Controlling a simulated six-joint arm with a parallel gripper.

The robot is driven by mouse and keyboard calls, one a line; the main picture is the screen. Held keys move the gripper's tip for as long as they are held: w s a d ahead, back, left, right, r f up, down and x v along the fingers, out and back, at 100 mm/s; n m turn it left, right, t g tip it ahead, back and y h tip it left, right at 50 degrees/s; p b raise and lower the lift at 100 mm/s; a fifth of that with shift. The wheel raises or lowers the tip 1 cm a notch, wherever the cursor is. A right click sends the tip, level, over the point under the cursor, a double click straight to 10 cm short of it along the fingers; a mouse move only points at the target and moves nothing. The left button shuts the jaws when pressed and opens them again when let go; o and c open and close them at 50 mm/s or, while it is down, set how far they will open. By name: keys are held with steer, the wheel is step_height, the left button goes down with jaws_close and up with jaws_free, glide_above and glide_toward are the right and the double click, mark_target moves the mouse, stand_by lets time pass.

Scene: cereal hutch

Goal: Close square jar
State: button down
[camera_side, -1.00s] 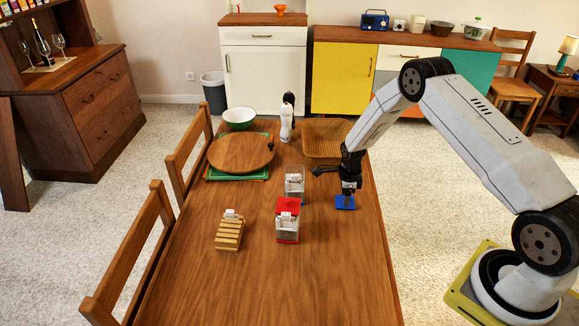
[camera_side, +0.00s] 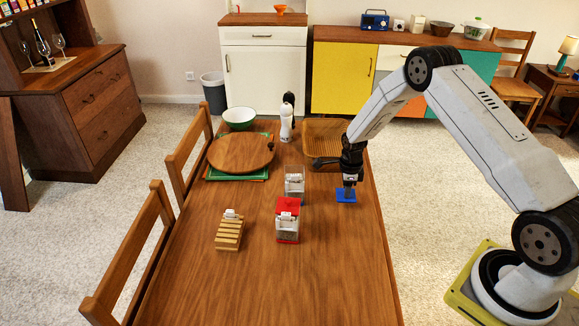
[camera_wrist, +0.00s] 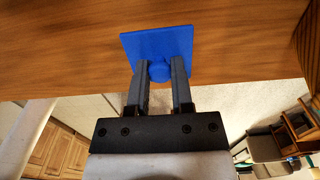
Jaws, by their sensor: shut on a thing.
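A blue square lid (camera_side: 346,196) with a round knob is near the table's right edge. My gripper (camera_wrist: 160,75) is shut on the knob; the lid's plate shows beyond the fingertips in the wrist view. In the side view my gripper (camera_side: 349,186) points down, with the lid level below it, seemingly just off the table. A clear square jar (camera_side: 294,185) stands to the left of the lid. Whether the first jar's top is open is too small to tell.
A round wooden board (camera_side: 241,153), a white bottle (camera_side: 286,124) and a green bowl (camera_side: 239,117) are at the back. A slatted wooden piece (camera_side: 229,235) lies left of the jars. The table's front (camera_side: 270,290) is clear.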

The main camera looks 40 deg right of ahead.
step_height(320, 180, up, 20)
steer(key=w+a+n, duration=0.1)
steer(key=w+a, duration=1)
steer(key=w, duration=0.1)
steer(key=shift+w+d+f, duration=0.1)
steer(key=shift+w+f, duration=0.05)
steer(key=shift+f, duration=2.4)
steer(key=shift+f, duration=0.2)
steer(key=shift+f, duration=2.5)
steer(key=shift+f, duration=0.45)
steer(key=shift+c, duration=2.1)
jaws_free()
